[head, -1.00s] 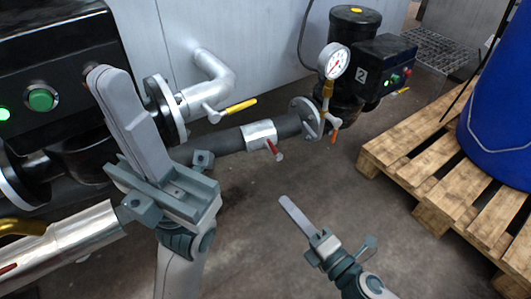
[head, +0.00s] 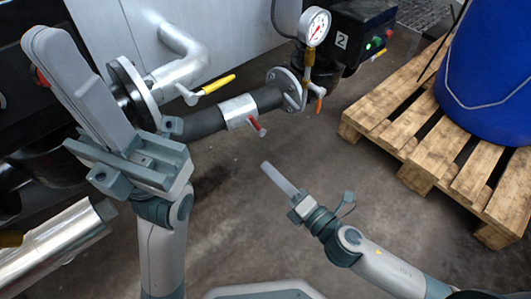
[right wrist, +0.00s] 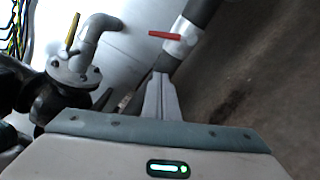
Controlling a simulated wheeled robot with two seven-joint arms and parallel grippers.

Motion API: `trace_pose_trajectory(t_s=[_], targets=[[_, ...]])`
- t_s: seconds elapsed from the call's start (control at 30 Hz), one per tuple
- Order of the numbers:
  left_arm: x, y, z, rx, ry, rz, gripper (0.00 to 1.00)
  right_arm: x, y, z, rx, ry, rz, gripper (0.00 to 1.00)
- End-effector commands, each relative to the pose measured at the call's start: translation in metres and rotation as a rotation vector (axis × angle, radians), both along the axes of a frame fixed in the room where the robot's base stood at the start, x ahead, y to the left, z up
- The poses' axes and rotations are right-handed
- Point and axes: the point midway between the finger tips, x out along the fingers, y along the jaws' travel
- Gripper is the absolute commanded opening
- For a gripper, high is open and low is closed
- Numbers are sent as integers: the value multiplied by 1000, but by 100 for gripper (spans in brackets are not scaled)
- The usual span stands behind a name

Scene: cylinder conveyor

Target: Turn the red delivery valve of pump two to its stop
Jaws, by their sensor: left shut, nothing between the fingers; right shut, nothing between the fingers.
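A red lever handle (head: 257,126) sits on a silver collar (head: 238,110) of the dark pipe leading to pump two. Pump two's black box (head: 365,28) bears a "2" plate. An orange-red handle (head: 319,104) hangs below its gauge. My right gripper (head: 267,168) is shut and empty, below the red lever in the picture and apart from it. My left gripper (head: 45,45) is shut and empty at the upper left, in front of dark machinery.
A yellow lever (head: 218,84) is on the silver elbow pipe, left of the red one. A pressure gauge (head: 319,25) stands beside pump two. A wooden pallet (head: 440,140) with a blue drum (head: 490,80) is at the right. The floor between is bare.

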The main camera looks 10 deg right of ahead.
Motion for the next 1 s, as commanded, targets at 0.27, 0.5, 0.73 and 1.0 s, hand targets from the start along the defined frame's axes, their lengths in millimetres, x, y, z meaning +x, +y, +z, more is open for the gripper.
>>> trace_pose_trajectory(t_s=[0.27,0.5,0.73,1.0], targets=[[0,1,0,2,7,5,0,20,13,3,1,-3,0,0],[1,2,-3,2,13,7,0,50,33,2,2,-3,0,0],[1,1,-5,5,11,4,0,80,53,2,1,-3,0,0],[-1,0,2,-2,-10,-1,0,103,34,14,-3,-2,0,0]])
